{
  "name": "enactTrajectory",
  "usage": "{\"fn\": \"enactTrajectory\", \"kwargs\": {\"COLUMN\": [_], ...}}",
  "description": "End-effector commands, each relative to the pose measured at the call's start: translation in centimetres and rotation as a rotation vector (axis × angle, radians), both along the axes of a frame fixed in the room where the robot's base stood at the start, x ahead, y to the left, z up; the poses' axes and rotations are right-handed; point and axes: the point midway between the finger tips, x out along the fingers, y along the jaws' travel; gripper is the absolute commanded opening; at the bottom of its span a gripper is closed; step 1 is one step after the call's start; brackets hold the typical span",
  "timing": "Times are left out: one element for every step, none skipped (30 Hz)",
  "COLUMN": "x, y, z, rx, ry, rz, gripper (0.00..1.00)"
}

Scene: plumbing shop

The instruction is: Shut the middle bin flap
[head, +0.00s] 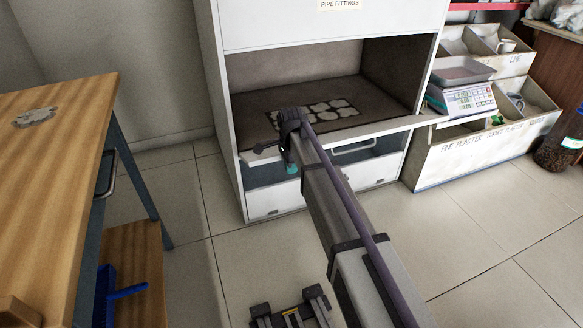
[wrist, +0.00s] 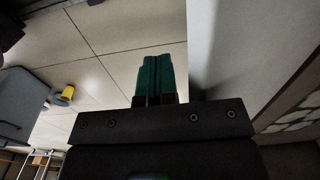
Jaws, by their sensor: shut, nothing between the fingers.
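The white cabinet labelled "PIPE FITTINGS" (head: 238,178) stands in the middle of the head view. Its upper front panel (head: 290,32) is closed, and the bay below it is open. I cannot tell for sure which part is the middle flap. My gripper (head: 291,169) is at the cabinet's front, by the edge below the open bay, with teal fingertips pointing down. In the wrist view, the fingers (wrist: 158,78) are together with nothing between them. A pale panel (wrist: 230,55) is close to their right; I cannot tell whether they touch it.
Low white fronts (head: 275,201) lie below. A wooden bench (head: 60,150) stands left; plaster bins (head: 490,155) with a scale (head: 468,101) stand right. Tiled floor (head: 480,240) is clear at right.

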Motion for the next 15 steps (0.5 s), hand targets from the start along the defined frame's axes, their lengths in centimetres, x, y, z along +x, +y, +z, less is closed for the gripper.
{"fn": "enactTrajectory", "kwargs": {"x": [0.3, 0.5, 0.8, 1.0, 1.2, 1.4, 1.6, 1.8, 2.1, 2.3, 2.5, 2.7, 2.9, 3.0, 3.1], "y": [0.1, 0.2, 0.3, 0.4, 0.4, 0.5, 0.6, 0.7, 0.8, 0.8, 0.9, 1.0, 1.1, 1.1, 1.2], "z": [0.6, 0.8, 1.1, 1.3, 1.5, 1.7, 1.9, 2.1, 2.4, 2.6, 2.7, 3.0, 3.1, 3.1, 3.1], "rx": [0.0, 0.0, 0.0, 0.0, 0.0, 0.0, 0.0, 0.0, 0.0, 0.001, 0.001, 0.001, 0.001, 0.001, 0.002], "ry": [0.0, 0.0, 0.0, 0.0, 0.0, 0.0, 0.0, -0.001, -0.001, -0.002, -0.002, -0.003, -0.003, -0.004, -0.005], "rz": [0.0, 0.0, 0.0, 0.0, 0.0, 0.0, 0.0, 0.0, 0.0, 0.0, 0.0, 0.0, 0.0, 0.0, 0.0], "gripper": [0.0, 0.0, 0.0, 0.0, 0.0, 0.0, 0.0, 0.0, 0.0, 0.0, 0.0, 0.0, 0.0, 0.0, 0.0]}}
